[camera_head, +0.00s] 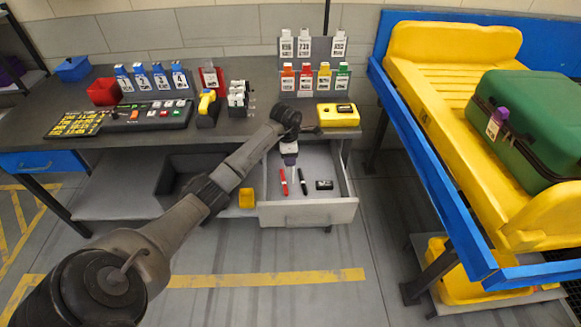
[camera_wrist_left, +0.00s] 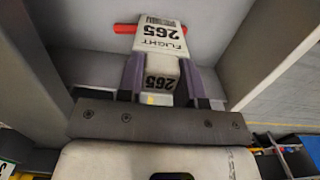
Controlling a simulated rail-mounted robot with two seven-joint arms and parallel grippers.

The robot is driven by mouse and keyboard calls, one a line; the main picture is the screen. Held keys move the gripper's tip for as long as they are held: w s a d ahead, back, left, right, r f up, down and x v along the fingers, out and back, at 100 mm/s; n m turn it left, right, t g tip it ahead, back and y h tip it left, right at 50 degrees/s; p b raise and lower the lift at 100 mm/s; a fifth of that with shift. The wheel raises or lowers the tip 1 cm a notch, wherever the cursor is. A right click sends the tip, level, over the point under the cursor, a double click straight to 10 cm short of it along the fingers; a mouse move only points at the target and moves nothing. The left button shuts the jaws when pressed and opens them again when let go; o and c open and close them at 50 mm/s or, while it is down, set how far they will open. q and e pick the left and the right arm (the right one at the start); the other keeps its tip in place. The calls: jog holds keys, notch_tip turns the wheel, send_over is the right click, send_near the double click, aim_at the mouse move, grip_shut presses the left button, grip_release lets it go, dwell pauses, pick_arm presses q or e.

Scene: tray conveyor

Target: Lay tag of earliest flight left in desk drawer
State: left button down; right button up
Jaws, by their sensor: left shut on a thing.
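My left gripper (camera_head: 290,160) reaches down over the open desk drawer (camera_head: 308,214). In the left wrist view its two purple-grey fingers are shut on a white tag (camera_wrist_left: 163,40) printed "FLIGHT" and "265". The tag hangs between the fingers above the drawer's pale floor; I cannot tell whether it touches it. In the head view the tag is mostly hidden by the gripper. A red pen (camera_head: 284,182), a black pen (camera_head: 303,181) and a small black item (camera_head: 324,185) lie in the drawer. My right gripper is not in view.
A tag rack (camera_head: 318,48) with several white and coloured tags stands on the desk (camera_head: 62,100). A yellow device (camera_head: 338,115) sits above the drawer's right side. A yellow tray (camera_head: 400,85) on the blue-edged conveyor holds a green suitcase (camera_head: 535,125) with a purple-topped tag.

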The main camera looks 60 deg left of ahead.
pick_arm(q)
notch_tip(320, 180, down, 3)
jog(key=shift+f+b, duration=0.2)
jog(key=shift+b, duration=0.35)
jog(key=shift+f, duration=0.15)
jog(key=shift+f, duration=0.1)
jog(key=c, duration=0.8)
grip_release()
jog(key=shift+f, duration=0.1)
